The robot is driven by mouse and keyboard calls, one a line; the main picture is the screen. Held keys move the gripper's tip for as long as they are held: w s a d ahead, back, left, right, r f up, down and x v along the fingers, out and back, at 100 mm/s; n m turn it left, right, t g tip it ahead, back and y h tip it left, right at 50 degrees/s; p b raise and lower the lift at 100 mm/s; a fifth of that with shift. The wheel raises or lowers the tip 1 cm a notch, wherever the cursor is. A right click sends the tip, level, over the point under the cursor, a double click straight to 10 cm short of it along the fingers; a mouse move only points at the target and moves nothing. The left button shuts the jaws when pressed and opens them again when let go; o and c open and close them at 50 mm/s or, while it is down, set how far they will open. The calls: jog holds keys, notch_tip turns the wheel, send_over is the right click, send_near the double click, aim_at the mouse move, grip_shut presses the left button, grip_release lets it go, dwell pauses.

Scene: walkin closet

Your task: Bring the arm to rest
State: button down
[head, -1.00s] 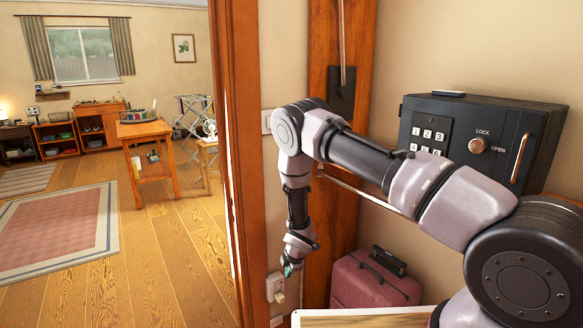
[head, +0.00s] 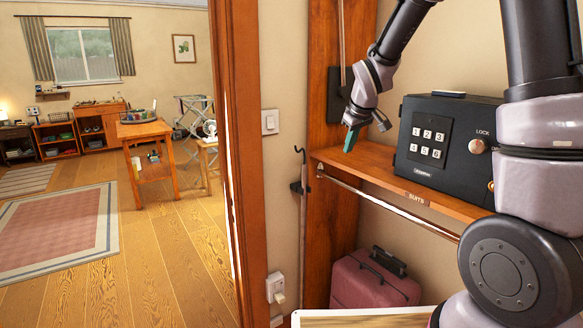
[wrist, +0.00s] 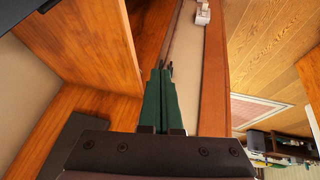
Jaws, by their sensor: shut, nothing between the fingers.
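My gripper (head: 351,138) hangs at the upper middle of the head view, in front of the wooden closet upright and left of the black safe. Its green fingers point downward. In the wrist view my gripper (wrist: 161,72) shows its two green fingers together with nothing between them. My arm is folded up, with the forearm running out of the top of the head view.
The black safe (head: 425,152) with a keypad sits on a wooden shelf (head: 400,184) with a metal rod below. A red suitcase (head: 372,283) stands underneath. A door frame (head: 232,150) stands left of the shelf. Beyond it the room floor (head: 170,250) is open.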

jog(key=s+d+r+m, duration=0.5)
jog(key=s+d+r, duration=0.1)
jog(key=s+r, duration=0.55)
jog(key=s+d+r+m, duration=0.1)
jog(key=s+m, duration=0.1)
jog(key=s, duration=0.6)
jog(key=s+r+m+t+y, duration=0.1)
jog(key=s+r+m, duration=0.1)
jog(key=s, duration=0.6)
jog(key=shift+s+d+r+m, duration=0.15)
jog(key=shift+s+d+m, duration=0.15)
jog(key=shift+m, duration=0.4)
